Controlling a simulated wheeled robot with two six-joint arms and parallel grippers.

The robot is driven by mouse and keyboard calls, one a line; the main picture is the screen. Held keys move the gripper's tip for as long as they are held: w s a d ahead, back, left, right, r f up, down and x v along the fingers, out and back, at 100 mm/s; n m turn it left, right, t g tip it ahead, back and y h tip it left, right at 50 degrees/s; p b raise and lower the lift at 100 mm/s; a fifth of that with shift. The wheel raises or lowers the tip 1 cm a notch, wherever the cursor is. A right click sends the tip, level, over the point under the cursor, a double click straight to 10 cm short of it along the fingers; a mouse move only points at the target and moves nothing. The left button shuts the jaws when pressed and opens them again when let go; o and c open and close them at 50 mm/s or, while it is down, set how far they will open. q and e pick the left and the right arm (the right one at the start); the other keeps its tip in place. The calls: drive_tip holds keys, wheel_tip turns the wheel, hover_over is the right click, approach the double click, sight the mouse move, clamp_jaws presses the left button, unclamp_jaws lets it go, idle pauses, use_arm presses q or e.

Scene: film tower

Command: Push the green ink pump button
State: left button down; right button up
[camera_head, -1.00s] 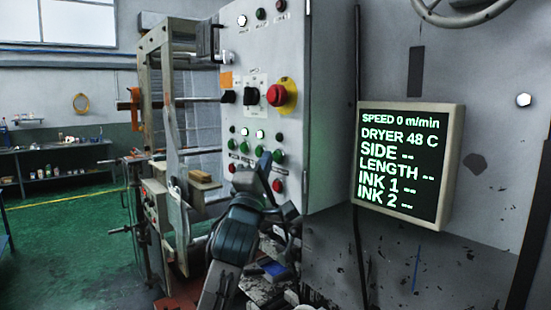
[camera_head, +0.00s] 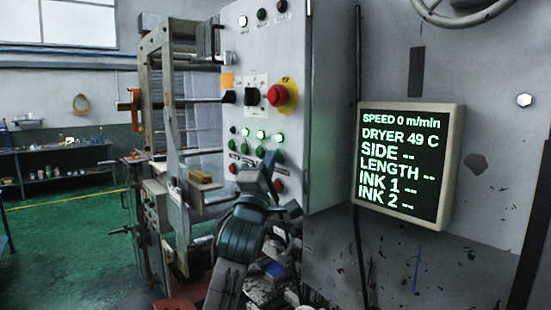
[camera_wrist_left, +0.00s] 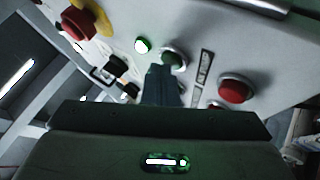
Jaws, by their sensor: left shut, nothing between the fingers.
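The control panel (camera_head: 310,170) carries a row of green buttons. The green ink pump button (camera_head: 279,156) appears to be the rightmost, with a lit lamp (camera_head: 279,138) above it and a red button (camera_head: 279,186) below. The left wrist view shows this green button (camera_wrist_left: 173,57), the lit lamp (camera_wrist_left: 142,45), a small label (camera_wrist_left: 203,68) too blurred to read surely, and the red button (camera_wrist_left: 235,90). My left gripper (camera_head: 268,163) is shut and empty, its fingertips (camera_wrist_left: 162,72) at the green button's edge; I cannot tell whether they touch. My right gripper is not in view.
A red emergency stop (camera_head: 282,95) on yellow and a black rotary switch (camera_head: 251,95) stick out higher on the panel. A display screen (camera_head: 405,160) hangs to the right. A machine frame (camera_head: 160,120) stands left; green floor (camera_head: 70,240) is clear beyond.

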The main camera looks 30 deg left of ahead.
use_arm(q)
drive_tip(key=shift+s, duration=0.15)
drive_tip(key=shift+s+a+b, duration=0.3)
drive_tip(key=shift+s+b, duration=0.1)
drive_tip(key=shift+s, duration=0.15)
idle(0.3)
drive_tip(key=s, duration=0.1)
drive_tip(key=s+a+b, duration=0.1)
drive_tip(key=s, duration=0.1)
drive_tip(key=s+b, duration=0.1)
drive_tip(key=shift+s+a, duration=0.35)
drive_tip(key=shift+a, duration=0.05)
idle(1.8)
